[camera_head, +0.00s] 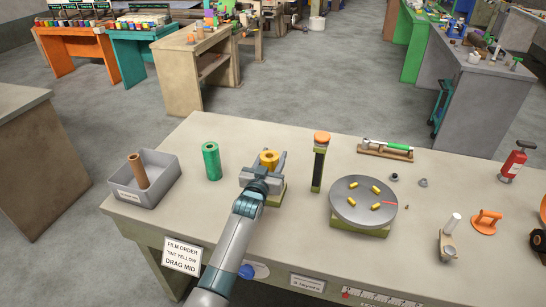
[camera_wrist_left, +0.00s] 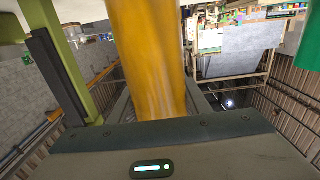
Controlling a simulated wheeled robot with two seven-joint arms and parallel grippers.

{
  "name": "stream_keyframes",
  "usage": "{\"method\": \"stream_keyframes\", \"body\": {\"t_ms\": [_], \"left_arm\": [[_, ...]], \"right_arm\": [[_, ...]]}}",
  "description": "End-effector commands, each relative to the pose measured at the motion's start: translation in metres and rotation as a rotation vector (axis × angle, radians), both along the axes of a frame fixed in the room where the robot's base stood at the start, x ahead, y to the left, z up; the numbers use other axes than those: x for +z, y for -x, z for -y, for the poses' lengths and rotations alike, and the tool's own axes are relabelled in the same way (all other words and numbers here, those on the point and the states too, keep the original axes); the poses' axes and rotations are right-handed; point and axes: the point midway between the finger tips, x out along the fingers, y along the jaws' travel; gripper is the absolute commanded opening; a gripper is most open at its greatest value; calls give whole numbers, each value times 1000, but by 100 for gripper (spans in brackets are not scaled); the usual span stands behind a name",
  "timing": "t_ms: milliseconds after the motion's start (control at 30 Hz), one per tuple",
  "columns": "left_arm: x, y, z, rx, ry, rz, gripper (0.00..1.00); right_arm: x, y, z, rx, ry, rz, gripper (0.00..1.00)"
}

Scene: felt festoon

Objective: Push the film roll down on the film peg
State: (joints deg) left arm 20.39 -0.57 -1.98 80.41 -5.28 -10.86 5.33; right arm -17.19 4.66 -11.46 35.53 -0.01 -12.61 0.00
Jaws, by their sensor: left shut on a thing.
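My left gripper (camera_head: 266,170) is shut on a yellow film roll (camera_head: 269,157), which stands about upright between the fingers. The roll also fills the middle of the left wrist view (camera_wrist_left: 150,60). An olive-green base (camera_head: 276,196) shows partly from under the gripper. I cannot make out the film peg; the roll and gripper may hide it, so I cannot tell how far the roll sits on it. My right gripper is not in view.
A green roll (camera_head: 211,161) stands left of the gripper, and a grey bin (camera_head: 165,185) holds a brown roll (camera_head: 138,171).

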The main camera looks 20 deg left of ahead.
Motion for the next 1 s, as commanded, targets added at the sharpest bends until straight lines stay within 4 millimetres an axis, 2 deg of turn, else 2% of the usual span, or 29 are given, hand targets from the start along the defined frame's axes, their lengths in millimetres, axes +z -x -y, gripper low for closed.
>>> {"method": "stream_keyframes", "body": {"t_ms": [367,400,467,833,1000], "left_arm": [[-10,0,0,0,0,1,15],[-9,0,0,0,0,1,50],[-9,0,0,0,0,1,65],[-10,1,0,0,0,-1,65],[-11,8,0,0,0,-1,65]], "right_arm": [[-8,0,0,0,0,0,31],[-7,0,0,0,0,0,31],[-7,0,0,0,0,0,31],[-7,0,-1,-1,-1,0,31],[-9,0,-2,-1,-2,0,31]]}}
